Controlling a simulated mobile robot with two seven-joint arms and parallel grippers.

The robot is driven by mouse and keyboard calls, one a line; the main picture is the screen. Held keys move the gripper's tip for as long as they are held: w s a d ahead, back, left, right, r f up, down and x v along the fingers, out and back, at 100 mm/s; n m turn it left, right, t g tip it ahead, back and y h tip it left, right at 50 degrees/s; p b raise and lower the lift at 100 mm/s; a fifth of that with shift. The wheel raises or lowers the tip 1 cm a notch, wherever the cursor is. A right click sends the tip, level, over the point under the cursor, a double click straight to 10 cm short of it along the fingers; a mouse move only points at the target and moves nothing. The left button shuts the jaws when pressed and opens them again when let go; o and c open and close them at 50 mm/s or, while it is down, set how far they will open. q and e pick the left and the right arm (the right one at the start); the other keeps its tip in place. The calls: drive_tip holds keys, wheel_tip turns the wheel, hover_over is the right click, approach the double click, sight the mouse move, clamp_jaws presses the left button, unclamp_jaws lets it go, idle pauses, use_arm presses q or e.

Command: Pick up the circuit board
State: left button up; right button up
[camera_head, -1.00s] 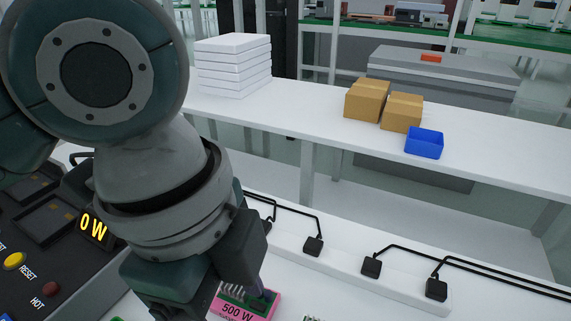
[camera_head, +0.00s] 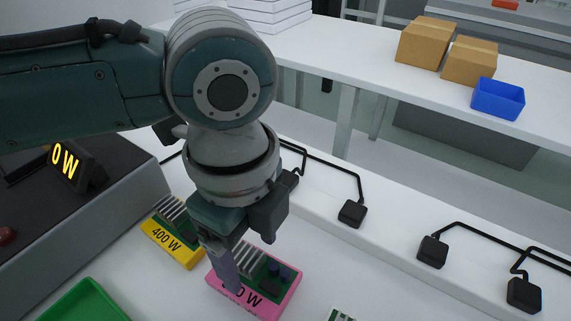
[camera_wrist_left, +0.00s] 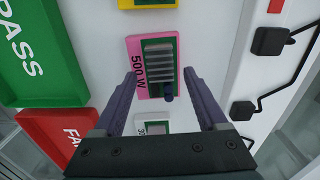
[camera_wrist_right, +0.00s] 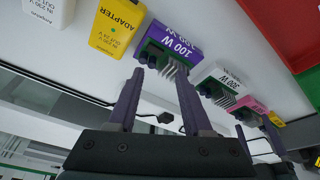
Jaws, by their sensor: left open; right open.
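The pink 500 W circuit board (camera_head: 270,300) lies flat on the white table, with grey fins and dark round parts on its green top. My left gripper (camera_head: 237,284) points down over it, and a finger covers part of its label. In the left wrist view the pink board (camera_wrist_left: 137,50) lies between and beyond the open fingers (camera_wrist_left: 161,76); whether they touch it I cannot tell. My right gripper (camera_wrist_right: 160,74) is open and empty in its own wrist view. A purple 100 W board (camera_wrist_right: 181,38) lies ahead of its fingers.
A yellow 400 W board (camera_head: 172,245) lies left of the pink one. A green PASS tray (camera_wrist_left: 40,60) and a red tray (camera_wrist_left: 55,135) lie nearby. Black adapters with cables (camera_head: 352,213) line the raised ledge. A yellow adapter (camera_wrist_right: 117,25) lies beside the purple board.

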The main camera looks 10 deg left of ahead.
use_arm(q)
drive_tip(key=shift+f, duration=0.7)
drive_tip(key=shift+w, duration=0.1)
clamp_jaws()
drive_tip(key=shift+r, duration=0.1)
